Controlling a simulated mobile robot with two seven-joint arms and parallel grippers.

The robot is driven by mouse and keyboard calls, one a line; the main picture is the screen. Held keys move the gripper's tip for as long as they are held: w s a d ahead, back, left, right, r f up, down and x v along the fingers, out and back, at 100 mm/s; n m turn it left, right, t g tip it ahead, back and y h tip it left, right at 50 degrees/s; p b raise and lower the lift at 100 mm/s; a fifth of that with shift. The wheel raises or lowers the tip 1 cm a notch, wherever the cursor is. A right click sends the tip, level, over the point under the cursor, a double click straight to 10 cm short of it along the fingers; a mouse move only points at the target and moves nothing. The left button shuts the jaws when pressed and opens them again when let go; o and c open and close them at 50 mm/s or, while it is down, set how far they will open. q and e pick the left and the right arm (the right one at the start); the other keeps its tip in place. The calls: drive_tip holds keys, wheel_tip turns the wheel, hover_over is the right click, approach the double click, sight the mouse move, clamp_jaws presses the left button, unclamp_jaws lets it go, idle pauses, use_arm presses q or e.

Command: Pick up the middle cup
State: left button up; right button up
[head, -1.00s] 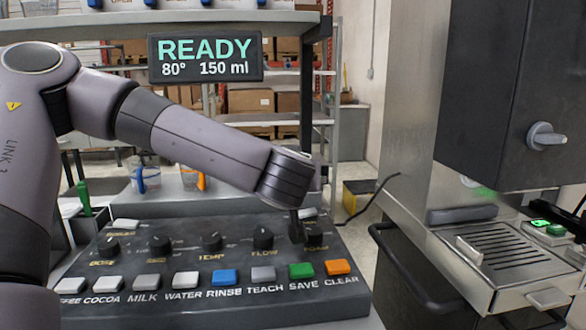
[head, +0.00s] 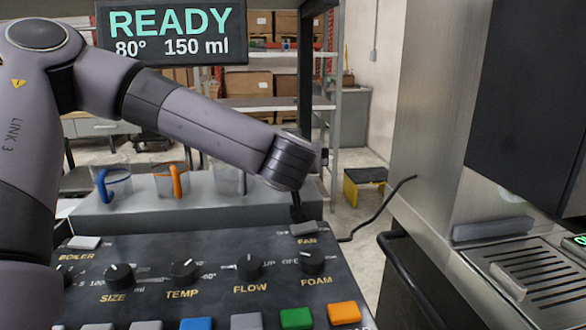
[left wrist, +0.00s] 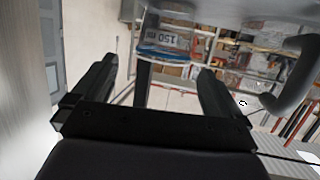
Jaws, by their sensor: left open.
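Three clear cups stand in a row on a grey ledge behind the control panel in the head view. The left cup (head: 112,184) has a blue handle. The middle cup (head: 168,181) has an orange handle. My right gripper is not in view.
The control panel (head: 210,255) with knobs and buttons lies in front of the ledge (head: 150,215). A READY display (head: 172,35) hangs above. A steel machine with a drip grate (head: 540,285) stands at right, with a black cable (head: 385,205) beside it.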

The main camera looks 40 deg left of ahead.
use_arm(q)
drive_tip(key=shift+f+p+x, duration=0.2)
drive_tip(key=shift+p+x, duration=0.4)
drive_tip(key=shift+x, duration=2.1)
drive_tip(key=shift+s+a, duration=0.1)
drive_tip(key=shift+s, duration=0.05)
drive_tip(key=c, duration=1)
